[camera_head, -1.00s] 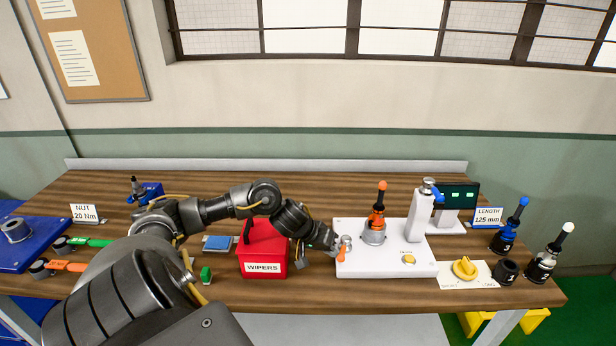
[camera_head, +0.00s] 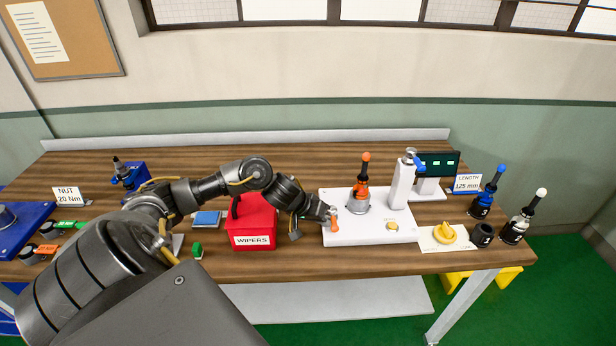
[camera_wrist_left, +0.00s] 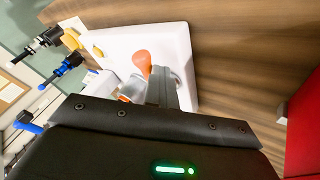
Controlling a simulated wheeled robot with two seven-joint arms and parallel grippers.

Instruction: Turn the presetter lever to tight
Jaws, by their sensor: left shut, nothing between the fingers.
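The white presetter base (camera_head: 365,233) sits on the bench, with an orange-and-black tool (camera_head: 360,187) upright in its silver seat. The small lever (camera_head: 334,226), with an orange grip, is at the base's left side and points toward the bench front. My left gripper (camera_head: 328,213) is shut and empty, right beside the lever at its pivot end. In the left wrist view, the shut fingers (camera_wrist_left: 165,90) are close to the orange grip (camera_wrist_left: 142,62); I cannot tell whether they touch. My right gripper is not in view.
A red wipers box (camera_head: 252,240) stands just left of the gripper, under my forearm. A white column (camera_head: 402,185) and a small display (camera_head: 437,164) stand right of the tool.

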